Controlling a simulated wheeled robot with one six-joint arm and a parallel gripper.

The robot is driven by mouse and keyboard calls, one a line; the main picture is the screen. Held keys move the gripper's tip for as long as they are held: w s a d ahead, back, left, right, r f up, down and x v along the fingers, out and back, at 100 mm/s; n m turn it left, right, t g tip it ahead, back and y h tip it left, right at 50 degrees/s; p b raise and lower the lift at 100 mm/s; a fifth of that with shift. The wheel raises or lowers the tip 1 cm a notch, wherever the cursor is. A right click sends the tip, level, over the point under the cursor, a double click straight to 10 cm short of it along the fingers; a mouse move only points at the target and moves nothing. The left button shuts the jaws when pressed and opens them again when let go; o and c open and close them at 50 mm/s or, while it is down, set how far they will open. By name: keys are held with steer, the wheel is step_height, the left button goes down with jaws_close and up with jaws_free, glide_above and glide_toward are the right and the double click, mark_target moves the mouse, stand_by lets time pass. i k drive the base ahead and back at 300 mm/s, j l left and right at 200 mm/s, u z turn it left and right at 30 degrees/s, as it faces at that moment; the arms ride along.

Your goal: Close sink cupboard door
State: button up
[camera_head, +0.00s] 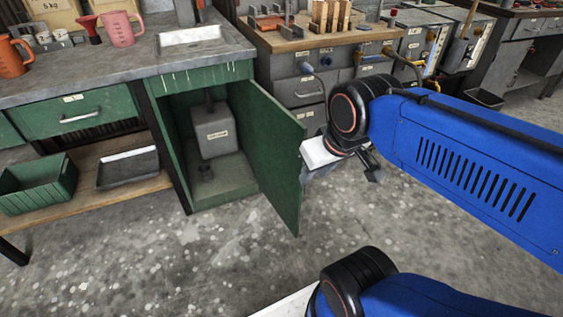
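The green sink cupboard (180,135) stands below a white sink basin (190,35). Its green door (272,150) is hinged on the cupboard's right side and stands wide open, sticking out into the room. Inside the cupboard is a grey box-like container (213,128). My gripper (372,170) is to the right of the door, near its outer face. It is small and partly hidden by my wrist, so I cannot tell whether its fingers are open or shut. Whether it touches the door is unclear.
A green bin (38,185) and a dark tray (127,166) lie on a low wooden shelf at left. Grey drawer units (300,90) stand behind the door, with a wooden-topped bench above. The speckled floor in front of the cupboard is clear.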

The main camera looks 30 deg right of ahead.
mark_target(279, 135)
steer(key=l+u, duration=0.2)
steer(key=l, duration=0.3)
steer(key=l+u, duration=0.2)
steer(key=l, duration=0.3)
steer(key=k+l+u, duration=0.2)
steer(key=l, duration=0.3)
steer(key=l+u, duration=0.2)
steer(key=l, duration=0.35)
steer(key=i+l+u, duration=0.15)
steer(key=l, duration=0.2)
steer(key=i+l+u, duration=0.15)
steer(key=l, duration=0.2)
steer(key=i+l+u, duration=0.15)
steer(key=l, duration=0.25)
steer(key=i+l+u, duration=0.1)
steer(key=l, duration=0.3)
steer(key=k+l, duration=0.2)
steer(key=l, duration=0.15)
steer(key=k+l+z, duration=0.1)
steer(key=k, duration=0.3)
steer(key=k+l+z, duration=0.1)
steer(key=k, duration=0.3)
